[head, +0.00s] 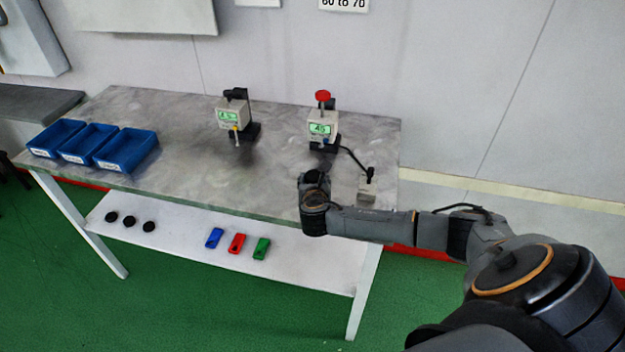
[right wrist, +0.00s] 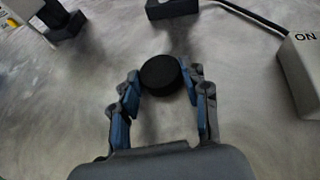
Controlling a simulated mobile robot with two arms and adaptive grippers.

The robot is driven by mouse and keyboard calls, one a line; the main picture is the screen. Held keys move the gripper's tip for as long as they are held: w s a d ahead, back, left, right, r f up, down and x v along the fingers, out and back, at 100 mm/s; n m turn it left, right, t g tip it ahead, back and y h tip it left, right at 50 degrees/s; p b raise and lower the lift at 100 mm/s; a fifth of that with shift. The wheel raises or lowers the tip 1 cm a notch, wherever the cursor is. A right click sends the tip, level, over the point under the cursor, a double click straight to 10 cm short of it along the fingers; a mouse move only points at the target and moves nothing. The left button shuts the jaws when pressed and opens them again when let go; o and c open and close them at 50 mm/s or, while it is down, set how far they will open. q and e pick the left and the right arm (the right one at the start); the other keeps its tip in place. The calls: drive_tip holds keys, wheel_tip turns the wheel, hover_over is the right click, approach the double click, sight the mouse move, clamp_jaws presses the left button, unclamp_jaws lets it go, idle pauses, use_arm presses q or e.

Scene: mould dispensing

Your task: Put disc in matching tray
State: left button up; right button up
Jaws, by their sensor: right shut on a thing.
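My right gripper (right wrist: 162,90) is shut on a black disc (right wrist: 161,74) in the right wrist view, with blue-lined fingers on either side of it. The grey tabletop shows below; I cannot tell whether the disc touches it. Three blue trays, left (head: 56,138), middle (head: 88,143) and right (head: 126,150), stand at the table's left end with white labels too small to read. My left gripper is not in view.
Two gauges with green displays, left (head: 229,115) and right (head: 322,126), stand on the table (head: 185,118). A grey switch box (right wrist: 303,70) marked ON is near the right end. The lower shelf (head: 180,236) holds three black discs (head: 129,221) and blue, red and green blocks.

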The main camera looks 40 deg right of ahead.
drive_tip(key=o, duration=1.2)
drive_tip(key=shift+d, duration=0.1)
drive_tip(key=v, duration=1.2)
drive_tip(key=shift+f, duration=0.1)
